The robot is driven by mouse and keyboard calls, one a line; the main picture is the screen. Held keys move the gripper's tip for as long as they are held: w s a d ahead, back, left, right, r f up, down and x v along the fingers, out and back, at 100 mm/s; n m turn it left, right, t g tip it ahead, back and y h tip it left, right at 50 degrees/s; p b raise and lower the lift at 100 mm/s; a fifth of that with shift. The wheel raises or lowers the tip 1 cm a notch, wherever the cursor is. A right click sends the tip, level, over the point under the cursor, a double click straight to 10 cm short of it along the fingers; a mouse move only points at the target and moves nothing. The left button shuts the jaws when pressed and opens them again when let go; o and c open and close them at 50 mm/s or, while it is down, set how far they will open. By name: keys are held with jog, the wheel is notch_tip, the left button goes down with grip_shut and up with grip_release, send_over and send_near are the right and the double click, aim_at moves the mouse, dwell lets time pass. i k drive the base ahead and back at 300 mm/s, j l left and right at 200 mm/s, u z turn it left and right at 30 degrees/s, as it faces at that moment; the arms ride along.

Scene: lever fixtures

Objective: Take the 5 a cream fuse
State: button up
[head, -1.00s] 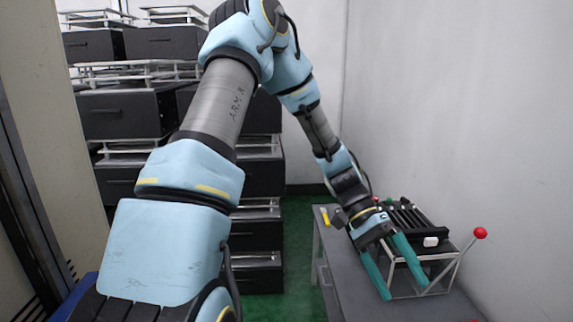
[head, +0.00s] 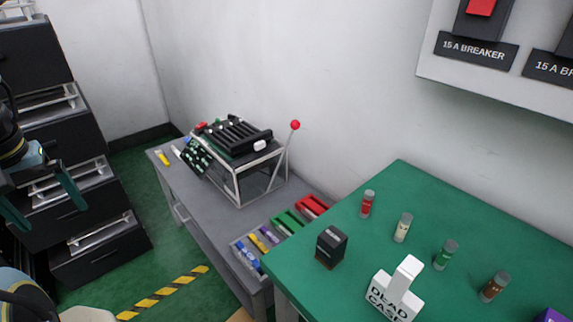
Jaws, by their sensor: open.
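The cream fuse (head: 403,228) is a small cylinder with a grey cap, standing upright on the green tabletop (head: 350,215). It stands between a red fuse (head: 367,205) to its left and a green fuse (head: 445,255) to its right. A brown fuse (head: 494,287) stands further right. No rating can be read on any of them. My gripper (head: 50,210), with teal fingers, is at the far left of the view, open and empty, well away from the fuses. Most of my arm is out of view.
A black box (head: 331,246) and a white block marked DEAD CASE (head: 398,292) stand on the green table before the fuses. A breaker panel (head: 490,45) hangs above at right. A grey bench (head: 220,215) carries a lever fixture (head: 245,165) and coloured trays.

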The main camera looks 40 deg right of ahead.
aim_at(403, 224)
jog(key=k+z, duration=0.2)
jog(key=z, duration=0.3)
jog(key=k+l+z, duration=0.1)
jog(key=k+z, duration=0.15)
jog(key=z, duration=0.2)
